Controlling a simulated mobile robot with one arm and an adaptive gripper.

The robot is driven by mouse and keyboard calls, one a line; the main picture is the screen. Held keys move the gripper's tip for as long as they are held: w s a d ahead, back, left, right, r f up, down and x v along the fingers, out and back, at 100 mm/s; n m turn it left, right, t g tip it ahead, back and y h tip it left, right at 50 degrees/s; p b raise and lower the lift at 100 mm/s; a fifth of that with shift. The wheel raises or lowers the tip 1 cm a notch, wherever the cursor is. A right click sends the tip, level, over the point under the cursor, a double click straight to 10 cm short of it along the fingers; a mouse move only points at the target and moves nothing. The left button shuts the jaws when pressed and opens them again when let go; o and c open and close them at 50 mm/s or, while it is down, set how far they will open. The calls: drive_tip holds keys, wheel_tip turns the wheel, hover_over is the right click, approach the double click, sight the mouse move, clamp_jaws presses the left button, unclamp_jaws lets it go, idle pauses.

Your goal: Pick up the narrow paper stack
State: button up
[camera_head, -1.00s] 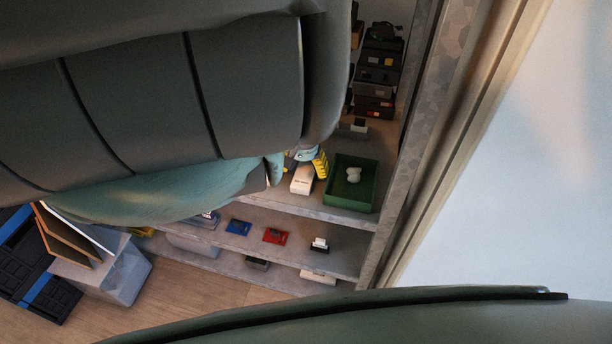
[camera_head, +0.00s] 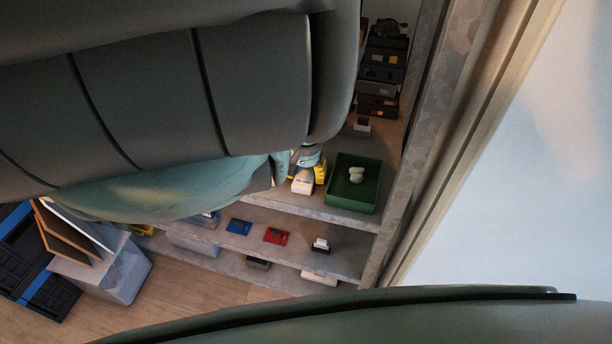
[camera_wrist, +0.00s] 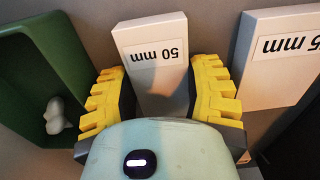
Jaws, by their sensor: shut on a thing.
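The narrow paper stack is a white block marked "50 mm" (camera_wrist: 155,62), standing between the yellow fingers of my gripper (camera_wrist: 158,95) in the wrist view. My gripper is shut on it, one finger along each side. The lower part of the stack is hidden behind the pale gripper body. In the head view the white stack (camera_head: 302,187) shows at the shelf's front beside my gripper (camera_head: 306,172), partly covered by it. I cannot tell whether the stack is clear of the shelf.
A wider white block (camera_wrist: 278,60) with a partly cut-off "mm" label stands right of my gripper. A green bin (camera_head: 340,203) with a white lumpy object (camera_head: 356,174) is close on the other side. Below, another shelf holds a blue item (camera_head: 239,227) and a red item (camera_head: 275,236).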

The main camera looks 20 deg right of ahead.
sight(306, 175)
drive_tip(key=shift+r, duration=0.1)
drive_tip(key=shift+w+r, duration=0.1)
drive_tip(key=shift+r, duration=0.3)
wheel_tip(306, 175, up, 3)
drive_tip(key=shift+a+f, duration=0.1)
drive_tip(key=shift+f, duration=0.05)
drive_tip(key=shift+s+p, duration=0.35)
drive_tip(key=shift+p, duration=0.05)
drive_tip(key=s, duration=0.1)
drive_tip(key=s+a+p, duration=0.1)
drive_tip(key=s, duration=0.1)
drive_tip(key=s+a+p, duration=0.1)
drive_tip(key=shift+s+a+r, duration=0.1)
drive_tip(key=shift+s+r, duration=0.15)
drive_tip(key=shift+r, duration=0.1)
drive_tip(key=shift+s+a+f, duration=0.1)
drive_tip(key=shift+s+a, duration=0.15)
drive_tip(key=shift+s, duration=0.35)
drive_tip(key=s+a+p, duration=0.3)
drive_tip(key=s+p, duration=0.4)
drive_tip(key=s, duration=0.1)
drive_tip(key=shift+s+a+r+p, duration=0.2)
drive_tip(key=shift+r+p, duration=0.1)
drive_tip(key=shift+r, duration=0.1)
